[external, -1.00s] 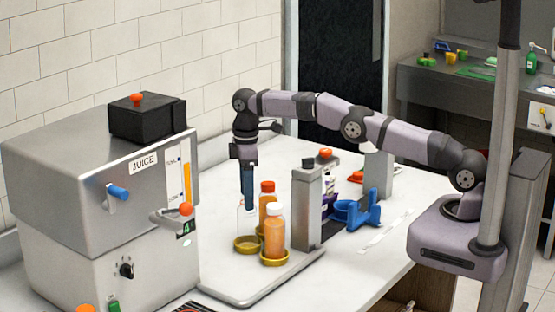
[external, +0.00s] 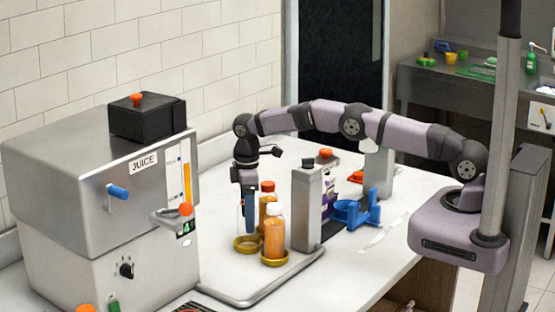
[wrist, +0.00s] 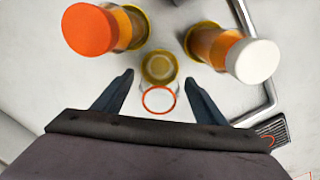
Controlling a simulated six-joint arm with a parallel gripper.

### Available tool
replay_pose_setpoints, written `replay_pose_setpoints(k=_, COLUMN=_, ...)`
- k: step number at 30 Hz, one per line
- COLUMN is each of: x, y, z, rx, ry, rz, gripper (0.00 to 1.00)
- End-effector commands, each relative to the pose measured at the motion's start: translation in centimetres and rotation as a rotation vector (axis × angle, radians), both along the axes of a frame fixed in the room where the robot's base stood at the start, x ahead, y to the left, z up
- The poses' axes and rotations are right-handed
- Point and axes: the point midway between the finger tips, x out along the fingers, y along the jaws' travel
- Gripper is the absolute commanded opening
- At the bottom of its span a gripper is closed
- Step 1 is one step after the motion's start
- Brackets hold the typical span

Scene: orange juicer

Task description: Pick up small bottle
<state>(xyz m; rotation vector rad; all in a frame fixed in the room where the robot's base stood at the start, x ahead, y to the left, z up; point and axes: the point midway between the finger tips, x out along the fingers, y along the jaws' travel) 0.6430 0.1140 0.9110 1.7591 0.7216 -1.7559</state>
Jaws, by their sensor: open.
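A clear, empty small bottle (external: 241,221) with an open mouth stands upright in a yellow ring holder (external: 247,250). In the wrist view its orange-rimmed mouth (wrist: 159,100) lies between the fingers, with the yellow holder below it. My gripper (external: 250,228) points down at the bottle with its dark blue fingers open. In the wrist view the gripper (wrist: 158,79) has one finger on each side of the bottle, apart from it. In the external view the fingers partly hide the bottle.
A white-capped juice bottle (external: 275,235) and a red-capped one (external: 267,200) stand close by in holders on the metal tray (external: 225,292). A grey post (external: 307,210) and a blue holder (external: 357,212) are to the right. The juice machine (external: 100,205) is at left.

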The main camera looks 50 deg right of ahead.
Motion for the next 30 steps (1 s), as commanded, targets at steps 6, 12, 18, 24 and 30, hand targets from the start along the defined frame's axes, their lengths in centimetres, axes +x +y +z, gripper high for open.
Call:
replay_pose_setpoints(k=6, x=0.0, y=0.0, z=-0.5, rx=0.000, ry=-0.001, rz=0.000, gripper=0.65)
replay_pose_setpoints(k=12, x=0.0, y=0.0, z=-0.5, rx=0.000, ry=-0.001, rz=0.000, gripper=0.41)
replay_pose_setpoints(k=18, x=0.0, y=0.0, z=-0.5, rx=0.000, ry=-0.001, rz=0.000, gripper=0.21)
replay_pose_setpoints(k=24, x=0.1, y=0.0, z=-0.4, rx=0.001, ry=-0.002, rz=0.000, gripper=0.21)
replay_pose_setpoints(k=30, x=0.2, y=0.0, z=1.0, rx=0.001, ry=-0.006, rz=0.000, gripper=0.21)
